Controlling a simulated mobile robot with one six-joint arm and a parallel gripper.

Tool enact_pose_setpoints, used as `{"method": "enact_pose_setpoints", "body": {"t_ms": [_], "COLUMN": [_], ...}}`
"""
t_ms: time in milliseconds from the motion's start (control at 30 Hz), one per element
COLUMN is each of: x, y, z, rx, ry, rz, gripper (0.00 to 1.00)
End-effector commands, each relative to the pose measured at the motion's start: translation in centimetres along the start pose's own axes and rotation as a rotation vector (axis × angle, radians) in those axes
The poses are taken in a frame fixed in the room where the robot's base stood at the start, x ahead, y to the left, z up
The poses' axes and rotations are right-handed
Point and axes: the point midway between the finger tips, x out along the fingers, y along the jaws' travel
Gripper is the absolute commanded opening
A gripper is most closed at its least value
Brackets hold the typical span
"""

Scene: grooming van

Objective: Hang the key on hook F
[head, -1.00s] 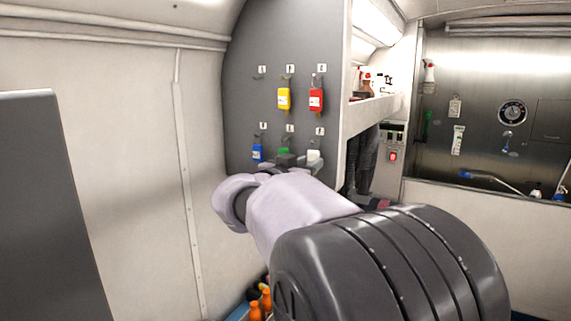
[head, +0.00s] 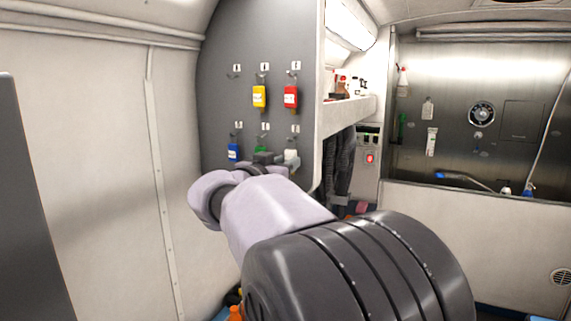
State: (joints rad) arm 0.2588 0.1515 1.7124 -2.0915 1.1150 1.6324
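A grey hook board (head: 215,110) carries two rows of hooks under small labels, whose letters are too small to read surely. In the top row the left hook (head: 235,74) is bare, a yellow key tag (head: 259,97) hangs in the middle and a red tag (head: 291,97) at right. In the lower row are a blue tag (head: 233,152) at left, a green tag (head: 261,149) partly hidden in the middle, and a white tag (head: 291,155) at right. My gripper (head: 277,160) is before the green and white tags. Whether it grips the white tag is unclear.
A white shelf (head: 350,113) with bottles juts out right of the board. Dark hoses or cloth (head: 340,165) hang below it. A steel wash area (head: 500,130) is farther right. A dark panel (head: 20,200) stands at the left edge.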

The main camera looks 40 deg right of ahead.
Motion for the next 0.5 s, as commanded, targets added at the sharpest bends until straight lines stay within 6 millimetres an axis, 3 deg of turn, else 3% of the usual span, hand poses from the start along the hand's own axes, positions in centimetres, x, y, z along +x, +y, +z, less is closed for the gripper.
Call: {"method": "enact_pose_setpoints", "body": {"t_ms": [33, 133, 500], "x": [0.02, 0.01, -0.67], "y": [0.01, 0.01, -0.07], "z": [0.13, 0.11, 0.02], "rx": [-0.001, -0.001, 0.0], "ry": [-0.002, -0.002, 0.0], "rz": [0.001, 0.001, -0.002], "gripper": [0.32, 0.52, 0.52]}}
